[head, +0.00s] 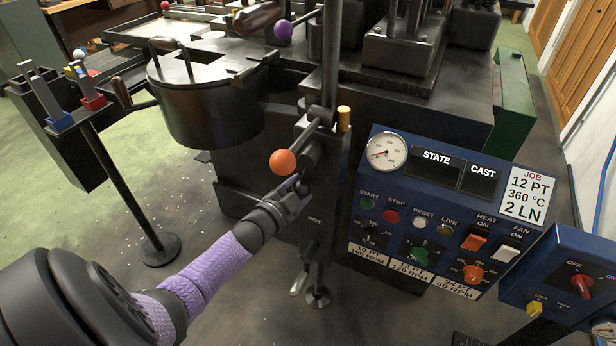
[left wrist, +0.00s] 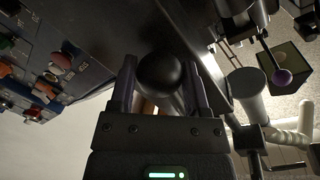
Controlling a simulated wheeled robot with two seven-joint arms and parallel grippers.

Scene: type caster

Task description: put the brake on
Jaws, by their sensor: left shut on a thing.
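My left gripper (head: 292,192) reaches in from the lower left to the front of the dark machine, below a lever with an orange ball (head: 283,161). In the left wrist view, my gripper's two fingers (left wrist: 158,85) are shut on a black round knob (left wrist: 160,68), one finger on each side. In the head view the knob is hidden by the gripper. No label reading "brake" is legible. My right gripper is not in view.
A blue control panel (head: 380,220) with a gauge, buttons and switches stands right of the gripper. A smaller blue box (head: 560,270) with a red knob is at far right. A dark round pot (head: 208,105) and a stand with coloured blocks (head: 85,105) are left.

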